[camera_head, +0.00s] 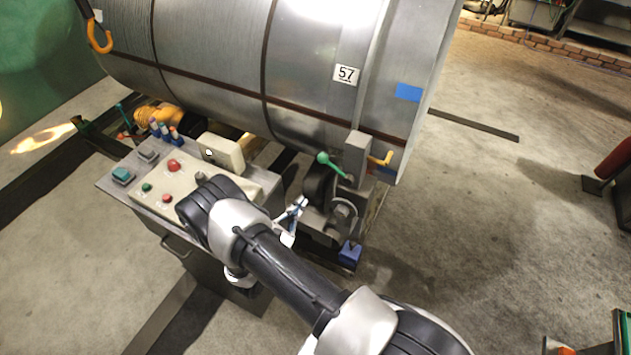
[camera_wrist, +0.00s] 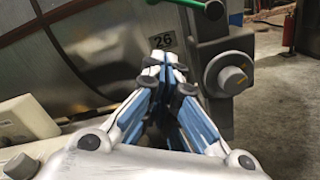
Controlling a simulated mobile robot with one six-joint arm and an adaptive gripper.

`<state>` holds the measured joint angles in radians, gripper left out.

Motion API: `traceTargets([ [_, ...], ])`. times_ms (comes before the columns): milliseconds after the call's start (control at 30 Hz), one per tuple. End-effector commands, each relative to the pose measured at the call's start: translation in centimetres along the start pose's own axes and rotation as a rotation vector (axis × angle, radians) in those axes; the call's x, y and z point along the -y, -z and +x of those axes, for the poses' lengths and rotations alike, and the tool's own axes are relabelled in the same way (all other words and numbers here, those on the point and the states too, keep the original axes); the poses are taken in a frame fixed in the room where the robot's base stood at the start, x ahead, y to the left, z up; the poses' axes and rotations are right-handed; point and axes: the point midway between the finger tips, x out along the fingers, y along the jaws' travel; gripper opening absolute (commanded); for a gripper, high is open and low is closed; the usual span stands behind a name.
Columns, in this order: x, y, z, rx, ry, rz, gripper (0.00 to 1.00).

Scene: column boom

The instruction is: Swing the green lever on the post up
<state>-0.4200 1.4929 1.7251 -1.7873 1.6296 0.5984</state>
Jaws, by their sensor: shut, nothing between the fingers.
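The green lever (camera_head: 333,166) juts to the left from the grey post (camera_head: 356,153) beside the big metal drum. Its rounded green end is up and left of where it meets the post. In the wrist view the lever (camera_wrist: 190,3) crosses the top edge and is partly cut off. My gripper (camera_head: 303,202) is below and left of the lever, apart from it. In the wrist view the fingers of my gripper (camera_wrist: 168,66) are shut with nothing between them, pointing at the drum area below the lever.
A control panel (camera_head: 150,209) with buttons stands left of my arm. A round grey knob (camera_wrist: 232,77) is right of my fingers. A blue block (camera_head: 349,253) sits low. Open floor lies to the right.

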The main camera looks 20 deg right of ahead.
Motion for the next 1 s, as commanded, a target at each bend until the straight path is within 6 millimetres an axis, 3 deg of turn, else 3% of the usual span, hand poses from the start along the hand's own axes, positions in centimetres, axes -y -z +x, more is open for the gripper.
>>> traceTargets([
  [167,0.1,-0.1,2.2,0.003,0.006,0.001,0.0],
  [533,0.2,-0.2,9.9,0.004,0.006,0.002,0.0],
  [700,-0.1,-2.8,10.5,0.002,0.003,-0.001,0.0],
  [1000,0.0,-4.0,10.8,0.001,0.001,0.001,0.0],
])
